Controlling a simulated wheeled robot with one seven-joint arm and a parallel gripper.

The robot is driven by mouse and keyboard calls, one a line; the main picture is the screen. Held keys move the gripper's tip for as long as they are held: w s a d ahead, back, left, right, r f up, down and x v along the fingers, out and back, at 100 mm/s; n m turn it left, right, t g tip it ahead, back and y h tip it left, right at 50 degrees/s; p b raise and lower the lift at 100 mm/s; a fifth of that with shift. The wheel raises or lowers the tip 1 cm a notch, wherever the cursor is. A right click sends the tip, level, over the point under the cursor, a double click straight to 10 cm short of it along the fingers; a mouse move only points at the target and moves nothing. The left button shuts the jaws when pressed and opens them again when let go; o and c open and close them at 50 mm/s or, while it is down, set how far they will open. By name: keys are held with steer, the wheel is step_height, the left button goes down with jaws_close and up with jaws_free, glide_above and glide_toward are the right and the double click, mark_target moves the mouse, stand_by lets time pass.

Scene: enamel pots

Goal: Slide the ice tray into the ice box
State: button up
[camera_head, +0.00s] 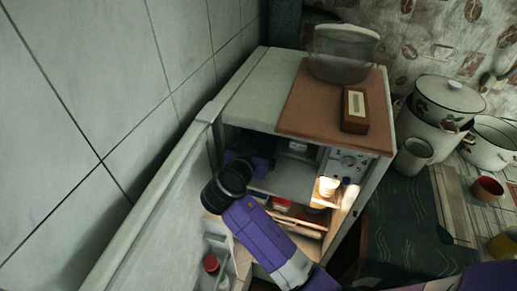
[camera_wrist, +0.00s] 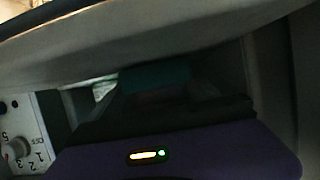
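The ice box (camera_wrist: 210,60) is the dark, pale-walled space at the top of the open fridge in the wrist view. My gripper (camera_wrist: 160,98) reaches into it, with its purple body low in the picture and the dark fingers in shadow. A dim teal block (camera_wrist: 155,77), perhaps the ice tray, lies just beyond the fingers. I cannot tell whether the fingers hold it. In the head view my gripper (camera_head: 246,166) is inside the upper left of the fridge. Its fingertips and any tray are hidden there.
The fridge door (camera_head: 165,215) stands open on the left, close to my arm. A numbered dial (camera_wrist: 16,150) is left of the gripper, and a lit lamp (camera_head: 328,186) is on the right wall. Shelves with food lie below. A brown box (camera_head: 355,110) rests on the fridge top.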

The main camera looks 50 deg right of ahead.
steer(key=shift+a, duration=0.1)
steer(key=shift+b+v, duration=0.65)
steer(key=shift+v, duration=3.15)
steer(key=shift+a, duration=0.15)
